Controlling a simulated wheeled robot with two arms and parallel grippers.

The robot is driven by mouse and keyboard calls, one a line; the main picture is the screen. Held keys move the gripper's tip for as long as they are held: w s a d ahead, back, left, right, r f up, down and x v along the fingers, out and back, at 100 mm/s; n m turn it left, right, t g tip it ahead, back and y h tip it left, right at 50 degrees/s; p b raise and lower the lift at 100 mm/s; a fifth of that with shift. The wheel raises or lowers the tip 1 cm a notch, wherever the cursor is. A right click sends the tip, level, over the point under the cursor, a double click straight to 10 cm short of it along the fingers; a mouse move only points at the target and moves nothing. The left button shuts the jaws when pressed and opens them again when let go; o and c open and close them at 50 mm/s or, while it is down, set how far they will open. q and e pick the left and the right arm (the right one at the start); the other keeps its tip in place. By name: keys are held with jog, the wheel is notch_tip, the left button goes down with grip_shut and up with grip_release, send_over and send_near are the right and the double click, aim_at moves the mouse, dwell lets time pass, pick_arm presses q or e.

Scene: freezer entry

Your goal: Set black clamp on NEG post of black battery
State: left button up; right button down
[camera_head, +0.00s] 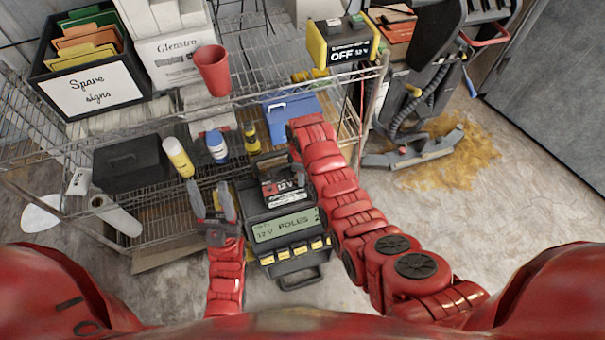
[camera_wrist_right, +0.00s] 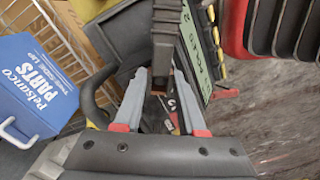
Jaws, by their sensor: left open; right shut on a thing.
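The black battery (camera_head: 283,190), with a red and white 12 V label, sits behind a tester with a lit "12 V POLES" display (camera_head: 286,226). My right gripper (camera_wrist_right: 162,88) is shut on a black part that looks like the black clamp (camera_wrist_right: 166,42), close to the battery. Part of the battery label (camera_wrist_right: 173,112) shows between the fingers in the wrist view. I cannot tell whether the clamp touches the NEG post, which I cannot make out. My left gripper (camera_head: 213,203) is open and empty, left of the battery.
A wire shelf (camera_head: 150,205) behind holds a black box (camera_head: 130,163), a yellow bottle (camera_head: 178,157), a blue-capped bottle (camera_head: 217,147), and a blue parts box (camera_head: 291,112). A red cup (camera_head: 212,70) stands on the upper shelf.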

jog(key=shift+f, duration=0.45)
jog(key=shift+c, duration=2)
grip_release()
jog(key=shift+r+b, duration=0.1)
jog(key=shift+b, duration=0.2)
jog(key=shift+r, duration=0.25)
notch_tip(320, 180, up, 4)
jog(key=shift+w+r+b, duration=0.1)
jog(key=shift+b, duration=0.65)
notch_tip(320, 180, up, 3)
jog(key=shift+p, duration=0.7)
notch_tip(320, 180, up, 10)
jog(key=p, duration=0.8)
jog(key=shift+f+p, duration=0.2)
jog(key=shift+p, duration=0.1)
